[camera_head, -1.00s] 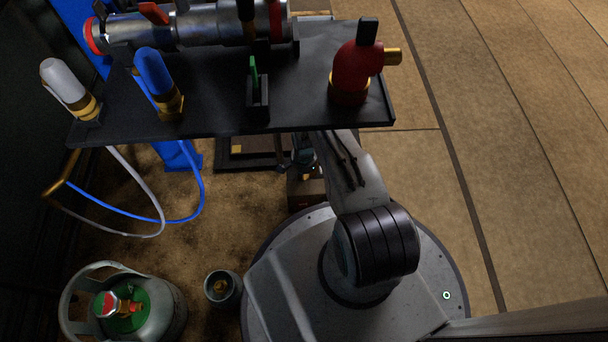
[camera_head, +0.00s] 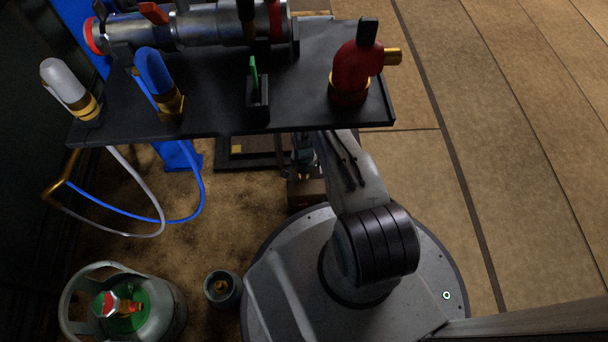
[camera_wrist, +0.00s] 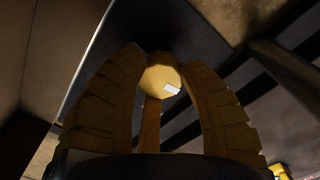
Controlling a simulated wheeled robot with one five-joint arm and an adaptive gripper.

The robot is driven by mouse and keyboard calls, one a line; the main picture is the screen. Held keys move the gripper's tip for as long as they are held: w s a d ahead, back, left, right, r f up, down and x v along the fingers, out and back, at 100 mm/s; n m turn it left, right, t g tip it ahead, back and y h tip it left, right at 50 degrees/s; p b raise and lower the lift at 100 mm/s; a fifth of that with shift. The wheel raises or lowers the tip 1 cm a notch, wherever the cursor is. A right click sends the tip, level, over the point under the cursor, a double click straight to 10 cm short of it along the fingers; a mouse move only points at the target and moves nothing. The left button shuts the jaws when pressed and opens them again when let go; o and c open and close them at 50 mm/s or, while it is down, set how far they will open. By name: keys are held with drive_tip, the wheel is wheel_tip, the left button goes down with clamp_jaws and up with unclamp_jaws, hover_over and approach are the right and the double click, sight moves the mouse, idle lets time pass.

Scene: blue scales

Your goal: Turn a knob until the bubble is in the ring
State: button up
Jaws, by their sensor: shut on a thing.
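In the wrist view, a round brass-yellow knob (camera_wrist: 160,80) with a small white mark on its face sits between the two ribbed fingers of my gripper (camera_wrist: 165,75). The fingers are shut on it. In the head view, my gripper (camera_head: 304,160) is below the front edge of the black shelf and is small, dark and partly hidden. The knob cannot be made out there. Neither the bubble nor its ring can be made out in either view.
The black shelf (camera_head: 215,122) overhangs my gripper and carries a red valve (camera_head: 350,75), blue and white handles and a metal pipe. A brown block (camera_head: 306,192) stands below my gripper. A gas bottle (camera_head: 150,318) and small canister (camera_head: 222,287) stand at lower left. Floor at right is clear.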

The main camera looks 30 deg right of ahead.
drive_tip(key=o, duration=1.2)
wheel_tip(320, 180, up, 12)
idle(0.8)
drive_tip(key=shift+d+f, duration=0.1)
drive_tip(key=shift+d, duration=0.05)
